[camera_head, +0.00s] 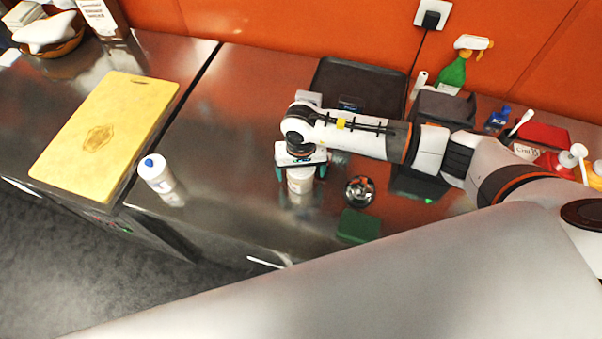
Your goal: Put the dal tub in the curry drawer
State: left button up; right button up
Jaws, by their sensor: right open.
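A small pale tub (300,184), which looks like the dal tub, stands on the steel counter. My right gripper (300,173) is above it, pointing down, with its dark green fingers open on either side of the tub. The gripper body hides the top of the tub, and I cannot tell whether the fingers touch it. A pale drawer handle (265,262) shows on the counter's front below. I cannot tell whether that is the curry drawer, and no open drawer interior shows. My left gripper is not in view.
A white bottle with a blue cap (157,174) and a yellow cutting board (105,125) are left. A black tray (357,86) lies behind. Counter left of the tub is clear.

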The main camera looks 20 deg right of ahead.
jog(key=c, duration=1)
jog(key=shift+c, duration=1.2)
jog(key=shift+r, duration=0.15)
